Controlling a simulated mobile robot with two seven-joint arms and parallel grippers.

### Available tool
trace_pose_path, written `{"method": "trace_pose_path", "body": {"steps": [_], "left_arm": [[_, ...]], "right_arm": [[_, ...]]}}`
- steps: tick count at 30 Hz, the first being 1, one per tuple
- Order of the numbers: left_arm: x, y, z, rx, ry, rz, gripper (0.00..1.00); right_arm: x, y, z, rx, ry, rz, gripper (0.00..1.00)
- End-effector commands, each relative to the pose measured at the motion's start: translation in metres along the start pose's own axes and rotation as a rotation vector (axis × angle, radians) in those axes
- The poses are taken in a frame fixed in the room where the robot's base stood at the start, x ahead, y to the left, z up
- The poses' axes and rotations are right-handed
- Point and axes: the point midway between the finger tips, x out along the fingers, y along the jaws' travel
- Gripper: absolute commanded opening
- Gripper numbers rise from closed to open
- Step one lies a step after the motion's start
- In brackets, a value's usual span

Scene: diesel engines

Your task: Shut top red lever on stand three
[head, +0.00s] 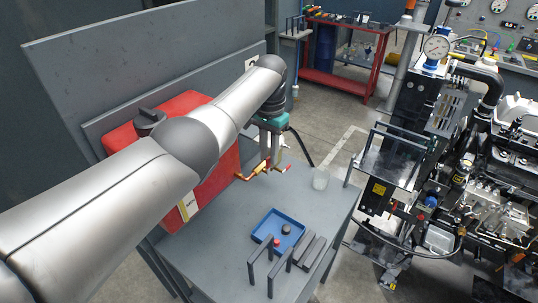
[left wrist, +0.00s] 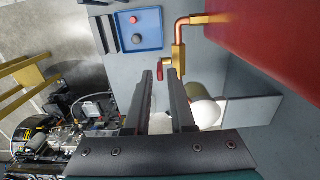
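A small red lever (head: 287,168) sits on a brass valve (head: 264,167) whose pipe comes out of the red tank (head: 222,165). In the left wrist view the red lever (left wrist: 160,70) hangs beside the brass valve (left wrist: 179,52), at the fingertips of my left gripper (left wrist: 159,77). The two fingers are apart, with the lever in line with the gap; I cannot tell whether they touch it. In the head view my left gripper (head: 269,160) points down just above the valve. My right gripper is not in view.
A blue tray (head: 277,229) with a red and a dark knob lies on the grey table (head: 215,255). Dark handle bars (head: 277,262) stand at its front edge. A diesel engine (head: 490,190) stands at the right.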

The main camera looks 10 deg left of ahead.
Motion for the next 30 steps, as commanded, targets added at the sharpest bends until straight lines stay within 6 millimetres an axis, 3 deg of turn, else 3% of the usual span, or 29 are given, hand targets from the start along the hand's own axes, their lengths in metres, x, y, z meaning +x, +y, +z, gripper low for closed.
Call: {"method": "trace_pose_path", "body": {"steps": [16, 22, 30], "left_arm": [[-0.12, 0.0, -0.001, 0.001, 0.003, -0.001, 0.23], [-0.138, 0.0, 0.0, 0.0, 0.0, 0.0, 0.23], [-0.141, 0.0, 0.0, 0.0, -0.001, 0.0, 0.23]], "right_arm": [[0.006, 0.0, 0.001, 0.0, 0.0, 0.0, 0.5], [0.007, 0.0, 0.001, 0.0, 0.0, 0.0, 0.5], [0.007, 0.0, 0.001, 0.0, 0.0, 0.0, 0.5]]}}
